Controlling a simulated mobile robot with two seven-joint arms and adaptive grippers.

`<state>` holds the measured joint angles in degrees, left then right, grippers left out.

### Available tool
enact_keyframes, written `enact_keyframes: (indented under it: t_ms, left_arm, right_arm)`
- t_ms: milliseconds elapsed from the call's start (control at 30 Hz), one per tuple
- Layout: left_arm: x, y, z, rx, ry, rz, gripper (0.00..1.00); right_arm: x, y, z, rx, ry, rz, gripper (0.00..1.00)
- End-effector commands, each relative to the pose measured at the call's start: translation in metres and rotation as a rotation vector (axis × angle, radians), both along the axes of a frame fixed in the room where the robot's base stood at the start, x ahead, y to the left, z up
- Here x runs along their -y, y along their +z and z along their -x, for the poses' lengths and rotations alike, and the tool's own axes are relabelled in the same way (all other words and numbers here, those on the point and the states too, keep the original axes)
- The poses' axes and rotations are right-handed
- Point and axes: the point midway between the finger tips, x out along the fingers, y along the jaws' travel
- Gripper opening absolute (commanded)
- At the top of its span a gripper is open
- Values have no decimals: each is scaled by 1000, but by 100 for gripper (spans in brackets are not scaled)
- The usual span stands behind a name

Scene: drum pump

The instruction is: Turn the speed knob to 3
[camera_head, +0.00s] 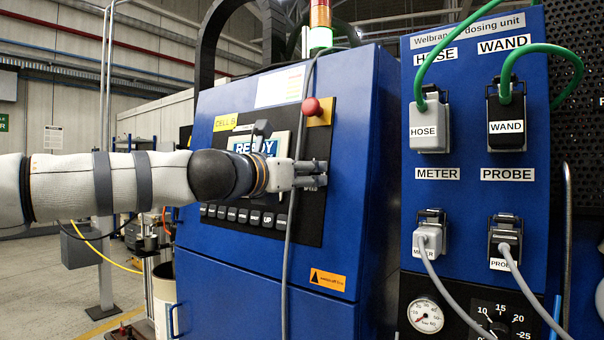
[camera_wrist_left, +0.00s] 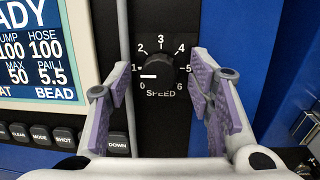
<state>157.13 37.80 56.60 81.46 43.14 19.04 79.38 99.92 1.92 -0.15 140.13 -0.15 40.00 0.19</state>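The black speed knob (camera_wrist_left: 160,68) sits on the black panel in the left wrist view, inside a printed scale from 0 to 6. Its white mark points left, between 0 and 1. The 3 is printed just above the knob. My left gripper (camera_wrist_left: 160,95) is open, with one purple-padded finger to each side of the knob and a gap on both sides. In the head view the left gripper (camera_head: 318,174) is in front of the control panel, and the knob is hidden there. My right gripper is not in view.
A READY screen (camera_head: 255,143) and a row of buttons (camera_head: 240,215) are beside the arm. A red button (camera_head: 311,107) is above the gripper. A grey cable (camera_head: 291,240) hangs down the panel close to the gripper. The blue dosing unit (camera_head: 475,150) stands to the right.

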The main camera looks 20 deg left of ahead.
Motion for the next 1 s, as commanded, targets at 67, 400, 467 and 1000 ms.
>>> enact_keyframes:
  t_ms: [67, 400, 467, 1000]
  left_arm:
    - [0, 0, 0, 0, 0, 0, 32]
    - [0, 0, 0, 1, -1, -5, 0]
    - [0, 0, 0, 5, -2, -13, 0]
    - [-1, 3, 1, 131, -70, -353, 0]
  right_arm:
    - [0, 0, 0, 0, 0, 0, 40]
    - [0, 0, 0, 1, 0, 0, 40]
    - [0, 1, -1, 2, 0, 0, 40]
    - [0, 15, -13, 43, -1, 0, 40]
